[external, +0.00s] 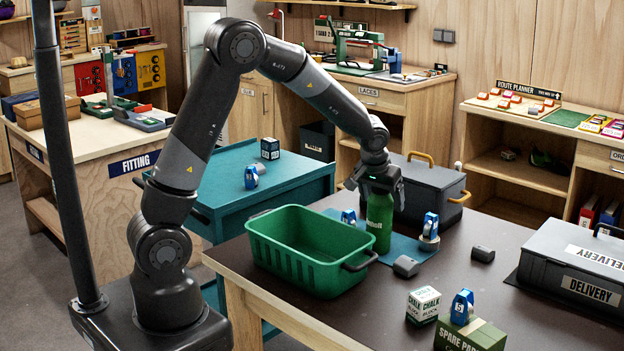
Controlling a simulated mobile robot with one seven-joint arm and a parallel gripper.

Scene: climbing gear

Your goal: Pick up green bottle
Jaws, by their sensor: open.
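The green bottle (379,220) stands upright on a blue mat (407,254) on the dark table, just right of the green basket (299,257). My gripper (377,185) is open and directly above the bottle, pointing down, with its fingers at the bottle's top. The bottle's cap and neck are mostly hidden by the gripper. I cannot tell whether the fingers touch the bottle.
Blue devices (429,229) stand close on both sides of the bottle. A dark grey box (425,187) is behind it. A chalk box (423,305), a spare parts box (470,335) and a delivery case (575,262) stand to the front and right. The table between is mostly clear.

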